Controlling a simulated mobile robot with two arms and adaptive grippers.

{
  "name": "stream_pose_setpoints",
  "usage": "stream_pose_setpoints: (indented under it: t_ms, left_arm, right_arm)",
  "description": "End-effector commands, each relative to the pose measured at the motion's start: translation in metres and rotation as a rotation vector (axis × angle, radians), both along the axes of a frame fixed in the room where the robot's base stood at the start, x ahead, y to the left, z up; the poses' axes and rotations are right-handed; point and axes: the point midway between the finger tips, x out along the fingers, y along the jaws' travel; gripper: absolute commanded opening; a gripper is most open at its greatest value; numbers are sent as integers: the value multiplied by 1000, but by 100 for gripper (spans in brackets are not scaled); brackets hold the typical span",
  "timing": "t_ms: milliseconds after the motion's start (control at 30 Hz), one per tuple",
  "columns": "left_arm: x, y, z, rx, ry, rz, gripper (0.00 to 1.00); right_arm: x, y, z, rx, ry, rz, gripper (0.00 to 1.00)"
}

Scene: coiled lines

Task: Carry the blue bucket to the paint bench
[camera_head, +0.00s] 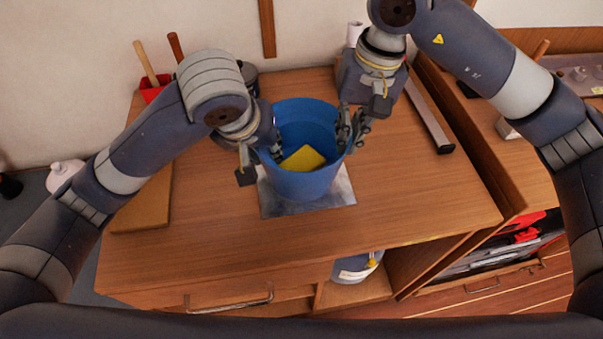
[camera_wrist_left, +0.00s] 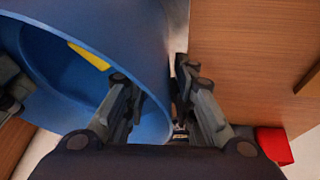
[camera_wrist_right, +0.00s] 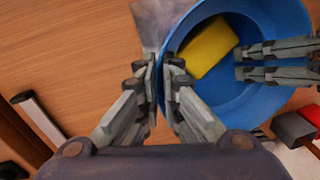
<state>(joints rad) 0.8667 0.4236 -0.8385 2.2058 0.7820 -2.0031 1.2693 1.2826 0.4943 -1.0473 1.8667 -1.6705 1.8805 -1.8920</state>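The blue bucket (camera_head: 304,183) stands upright over a metal sheet (camera_head: 270,205) on a wooden bench (camera_head: 225,235), with a yellow sponge-like block (camera_head: 303,158) inside. My left gripper (camera_head: 262,162) is at its left rim. In the left wrist view, my left gripper (camera_wrist_left: 158,95) has one finger inside the bucket (camera_wrist_left: 110,35) and one outside, with a gap wider than the wall. My right gripper (camera_head: 354,132) is at the right rim. In the right wrist view, my right gripper (camera_wrist_right: 161,80) is closed on the wall of the bucket (camera_wrist_right: 265,95). Which surface is the paint bench is unclear.
A red container (camera_head: 152,90) with wooden handles stands at the back left. A board (camera_head: 143,210) lies at the left edge. A metal bar (camera_head: 428,117) lies right of the bucket. Another wooden surface (camera_head: 530,175) adjoins on the right. The bench front is clear.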

Motion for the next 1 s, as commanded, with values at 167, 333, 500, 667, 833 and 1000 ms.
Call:
stream_pose_setpoints:
  t_ms: [167, 333, 500, 667, 833, 1000]
  left_arm:
    - [0, 1, 2, 1, -1, 2, 42]
    - [0, 0, 1, 1, 1, -2, 42]
    - [-1, 0, 6, -1, -3, -5, 42]
    - [-7, 2, 21, 0, -7, -6, 42]
    - [-16, 5, 45, 0, -9, -4, 42]
    - [-26, 8, 69, 1, -7, -3, 42]
  right_arm:
    - [0, -1, 1, -1, 0, -1, 25]
    - [0, 0, 1, 1, -1, -1, 25]
    - [1, 0, 2, 2, -2, -1, 25]
    - [1, 1, 2, 2, -3, -1, 25]
    - [1, 1, 2, 2, -3, -1, 25]
    - [1, 1, 2, 2, -3, -1, 25]
